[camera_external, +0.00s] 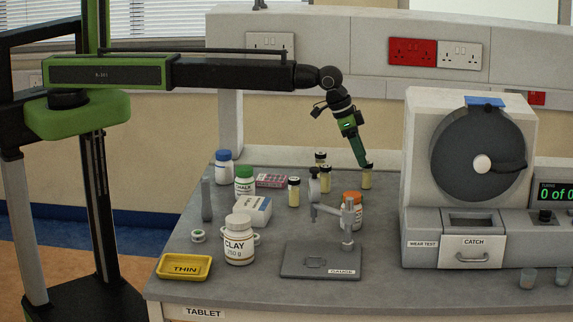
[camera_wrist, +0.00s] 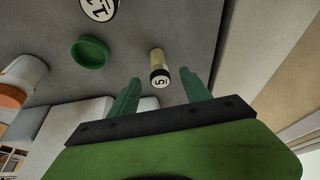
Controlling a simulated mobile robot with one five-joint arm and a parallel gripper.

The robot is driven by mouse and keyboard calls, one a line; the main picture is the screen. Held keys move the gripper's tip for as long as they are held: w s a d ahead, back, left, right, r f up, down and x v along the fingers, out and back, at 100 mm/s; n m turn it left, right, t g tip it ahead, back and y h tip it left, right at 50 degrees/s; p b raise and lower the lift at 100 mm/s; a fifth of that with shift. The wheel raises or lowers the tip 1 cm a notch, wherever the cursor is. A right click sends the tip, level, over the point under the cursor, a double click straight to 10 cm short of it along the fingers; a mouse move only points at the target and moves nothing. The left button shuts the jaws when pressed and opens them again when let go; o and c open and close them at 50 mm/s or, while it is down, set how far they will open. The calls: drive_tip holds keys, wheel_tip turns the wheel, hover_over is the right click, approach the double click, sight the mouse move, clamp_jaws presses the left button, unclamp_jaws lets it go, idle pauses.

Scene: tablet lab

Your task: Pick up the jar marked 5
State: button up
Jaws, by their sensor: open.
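The jar marked 5 (camera_wrist: 159,64) is a small pale-yellow jar with a dark cap and a white top bearing the number. In the wrist view it shows in the gap between the fingertips, apart from both. My gripper (camera_wrist: 160,80) is open, with its green fingers on either side of that gap.
Other small yellow jars (camera_external: 294,192) stand to the left. An orange-capped bottle (camera_external: 351,214) and a gauge stand (camera_external: 318,262) are in front. The wear test machine (camera_external: 422,170) is close on the right. A green round dish (camera_wrist: 90,52) lies near the jar.

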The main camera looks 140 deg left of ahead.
sight(367, 175)
drive_tip(key=b+x, duration=0.3)
drive_tip(key=x, duration=0.1)
drive_tip(key=shift+w+a+f, duration=0.2)
drive_tip(key=shift+w, duration=0.05)
drive_tip(key=shift+r, duration=0.2)
clamp_jaws()
